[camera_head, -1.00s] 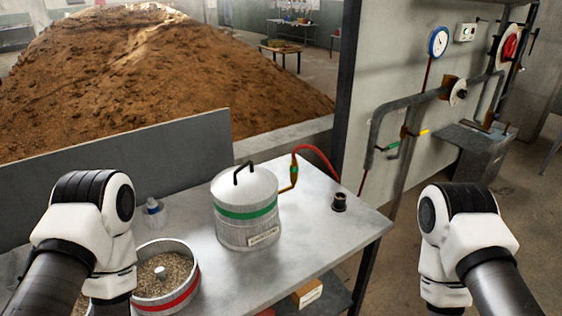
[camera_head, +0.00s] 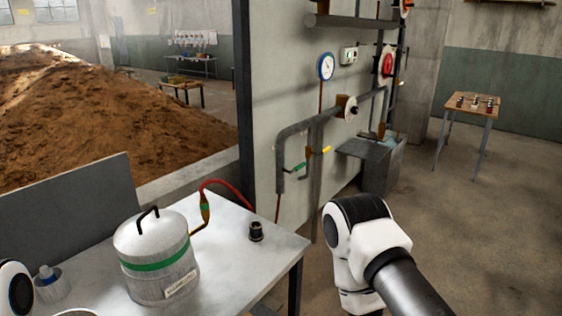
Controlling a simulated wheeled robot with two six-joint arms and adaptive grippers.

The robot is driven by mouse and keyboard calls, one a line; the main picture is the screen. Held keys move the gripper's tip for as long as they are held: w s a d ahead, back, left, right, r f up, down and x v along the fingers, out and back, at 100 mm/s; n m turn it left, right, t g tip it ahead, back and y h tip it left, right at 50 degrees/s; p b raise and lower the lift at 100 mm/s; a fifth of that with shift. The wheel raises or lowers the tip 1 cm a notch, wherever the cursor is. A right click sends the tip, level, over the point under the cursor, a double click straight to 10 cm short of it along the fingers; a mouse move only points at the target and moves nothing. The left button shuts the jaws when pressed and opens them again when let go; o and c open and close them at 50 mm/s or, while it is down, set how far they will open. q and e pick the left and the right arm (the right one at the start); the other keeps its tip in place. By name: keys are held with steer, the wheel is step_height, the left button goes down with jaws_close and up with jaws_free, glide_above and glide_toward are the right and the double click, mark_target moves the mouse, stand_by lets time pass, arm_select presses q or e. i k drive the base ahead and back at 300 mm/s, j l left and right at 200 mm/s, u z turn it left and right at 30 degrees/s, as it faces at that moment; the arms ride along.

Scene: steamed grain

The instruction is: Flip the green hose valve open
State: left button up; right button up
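A brass valve with a small green part (camera_head: 206,200) sits where the red hose (camera_head: 232,184) joins a brass pipe beside the steel pot (camera_head: 157,262) with a green band. Its exact handle position is too small to tell. A second valve with a green handle (camera_head: 299,167) is on the grey wall pipe, near a yellow-handled valve (camera_head: 325,150). My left arm shows only as a white piece at the lower left edge. My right arm stands at the lower middle right, apart from both green valves. Neither gripper's fingers show.
The pot and a black fitting (camera_head: 255,232) stand on the metal table (camera_head: 225,262). A grey wall panel (camera_head: 276,75) carries a gauge (camera_head: 326,66) and a red wheel (camera_head: 388,65). A wooden table (camera_head: 472,106) stands farther right. The floor at right is clear.

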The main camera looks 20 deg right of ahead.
mark_target(300, 166)
steer(key=i+l, duration=0.15)
steer(key=l, duration=0.25)
steer(key=i+l, duration=0.15)
steer(key=l, duration=0.25)
steer(key=i+l, duration=0.15)
steer(key=l, duration=0.25)
steer(key=i+l, duration=0.15)
steer(key=l, duration=0.25)
steer(key=i+l+u, duration=0.1)
steer(key=l, duration=0.3)
steer(key=i+l, duration=0.15)
steer(key=l, duration=0.3)
steer(key=i+l, duration=0.15)
steer(key=l, duration=0.25)
